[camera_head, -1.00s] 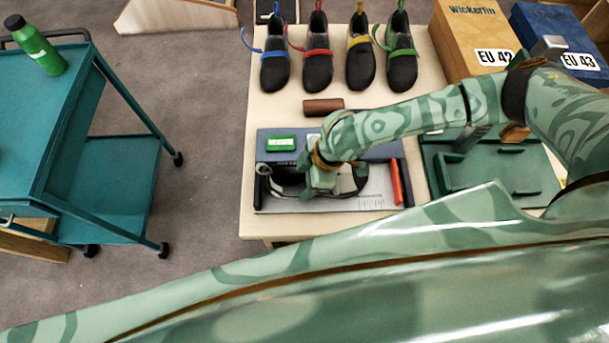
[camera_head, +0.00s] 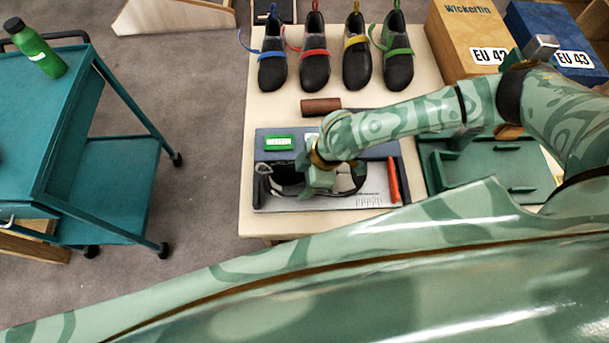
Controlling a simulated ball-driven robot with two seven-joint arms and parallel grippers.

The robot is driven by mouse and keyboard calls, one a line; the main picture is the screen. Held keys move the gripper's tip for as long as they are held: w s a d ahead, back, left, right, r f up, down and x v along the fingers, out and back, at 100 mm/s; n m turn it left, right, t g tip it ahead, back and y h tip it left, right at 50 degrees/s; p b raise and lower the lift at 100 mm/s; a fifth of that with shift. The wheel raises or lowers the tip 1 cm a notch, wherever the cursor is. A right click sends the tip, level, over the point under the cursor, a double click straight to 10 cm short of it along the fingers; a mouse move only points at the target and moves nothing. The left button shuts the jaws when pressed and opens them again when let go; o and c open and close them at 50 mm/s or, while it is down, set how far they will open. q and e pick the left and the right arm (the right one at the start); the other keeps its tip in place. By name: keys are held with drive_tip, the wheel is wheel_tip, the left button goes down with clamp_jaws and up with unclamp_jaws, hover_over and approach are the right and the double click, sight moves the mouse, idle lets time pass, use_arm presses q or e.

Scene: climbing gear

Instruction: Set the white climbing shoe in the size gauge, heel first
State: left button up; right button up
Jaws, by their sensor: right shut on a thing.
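The size gauge (camera_head: 380,196) lies on the pale table, a grey plate with a printed scale, a dark blue back strip and an orange-red bar at its right. The white climbing shoe (camera_head: 347,184), with black parts, lies lengthwise over the gauge, a loop at its left end. My right gripper (camera_head: 316,190) reaches down from above and is shut on the shoe near its middle. The gripper and wrist hide part of the shoe, so I cannot tell whether its heel touches the gauge's end. My left gripper is not in view.
Several dark shoes with coloured straps (camera_head: 314,60) stand along the table's back. A brown roller (camera_head: 320,106) lies behind the gauge. A green tray (camera_head: 500,175) is at right, below the EU 42 box (camera_head: 465,45) and EU 43 box (camera_head: 560,45). A teal cart (camera_head: 100,190) stands left.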

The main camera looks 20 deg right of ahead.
drive_tip(key=shift+s+d+f, duration=0.25)
drive_tip(key=shift+s+f, duration=0.05)
drive_tip(key=shift+f, duration=0.15)
drive_tip(key=shift+c, duration=0.6)
drive_tip(key=o, duration=1.4)
drive_tip(key=shift+w, duration=0.1)
drive_tip(key=shift+w+a+r, duration=0.1)
drive_tip(key=shift+w, duration=0.05)
drive_tip(key=p+v, duration=0.4)
drive_tip(key=v, duration=1.2)
drive_tip(key=shift+r+p, duration=0.15)
drive_tip(key=shift+p, duration=0.2)
drive_tip(key=shift+w, duration=0.1)
